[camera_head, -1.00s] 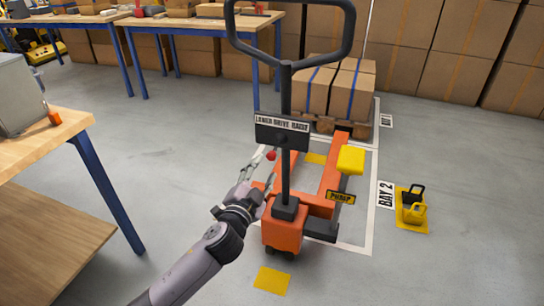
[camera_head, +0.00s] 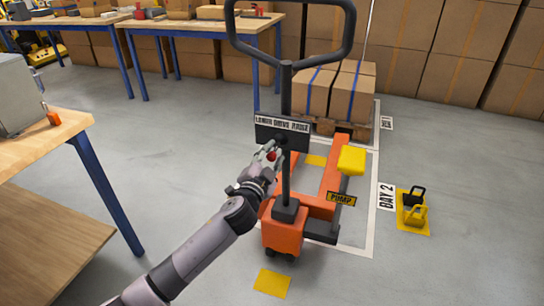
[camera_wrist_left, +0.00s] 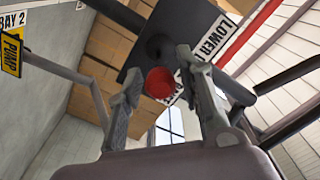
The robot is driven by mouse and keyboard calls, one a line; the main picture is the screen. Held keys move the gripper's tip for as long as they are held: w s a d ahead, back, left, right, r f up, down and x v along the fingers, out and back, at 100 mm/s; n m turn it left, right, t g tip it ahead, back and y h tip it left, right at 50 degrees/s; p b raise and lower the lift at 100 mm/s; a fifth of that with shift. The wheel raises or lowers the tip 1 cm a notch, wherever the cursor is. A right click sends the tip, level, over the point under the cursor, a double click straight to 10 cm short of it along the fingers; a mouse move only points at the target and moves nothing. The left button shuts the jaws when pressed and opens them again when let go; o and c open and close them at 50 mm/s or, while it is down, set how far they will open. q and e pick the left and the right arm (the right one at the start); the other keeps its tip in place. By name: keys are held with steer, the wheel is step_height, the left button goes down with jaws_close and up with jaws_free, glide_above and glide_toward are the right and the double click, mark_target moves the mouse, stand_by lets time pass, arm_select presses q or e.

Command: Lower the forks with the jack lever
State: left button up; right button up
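The orange pallet jack (camera_head: 284,236) stands with its dark handle upright. A plate reading LOWER DRIVE RAISE (camera_head: 282,125) sits on the handle; the wrist view shows its LOWER end (camera_wrist_left: 212,38). The jack lever's red knob (camera_head: 271,156) is just below the plate, toward the LOWER side. My left gripper (camera_head: 269,154) is at the knob, fingers on either side. In the left wrist view the red knob (camera_wrist_left: 160,83) lies between the parted fingertips (camera_wrist_left: 159,70); firm contact is not clear. The orange forks (camera_head: 333,165) extend away, low over the floor. My right gripper is out of view.
A wooden pallet (camera_head: 357,133) with strapped boxes stands at the back. A workbench (camera_head: 50,145) stands at left.

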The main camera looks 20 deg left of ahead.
arm_select(q)
jaws_close()
stand_by(0.5)
steer(key=shift+a, duration=0.15)
